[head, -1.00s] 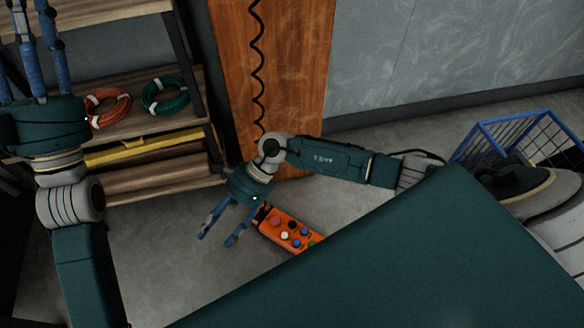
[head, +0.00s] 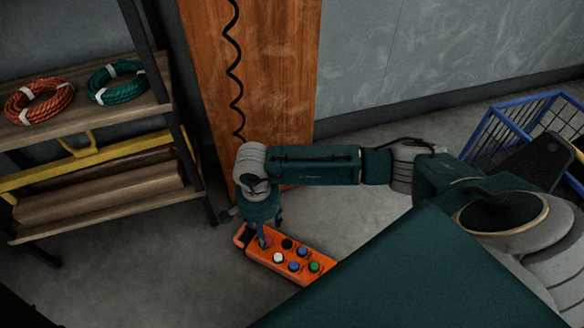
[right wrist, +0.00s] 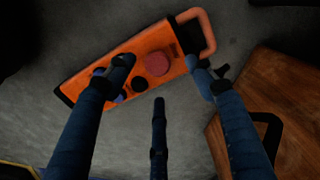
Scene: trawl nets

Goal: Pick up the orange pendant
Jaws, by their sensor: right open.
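The orange pendant (head: 290,256) is a long box with several coloured buttons, tilted in the picture, below the wooden board in the head view. I cannot tell whether it lies on the floor or hangs just above it. My right gripper (head: 263,236) is at its upper left end, partly covering it. In the right wrist view the pendant (right wrist: 150,43) shows a large red button and an orange loop at one end. There my right gripper (right wrist: 160,72) is open, with its fingers spread over the pendant near the loop end. Contact cannot be told. My left gripper is out of view.
A shelf rack (head: 150,110) at left holds an orange rope coil (head: 38,103) and a green one (head: 118,92). A black coiled cable (head: 236,85) hangs along the wooden board (head: 280,60). A blue wire basket (head: 490,135) stands at right. The floor left of the pendant is clear.

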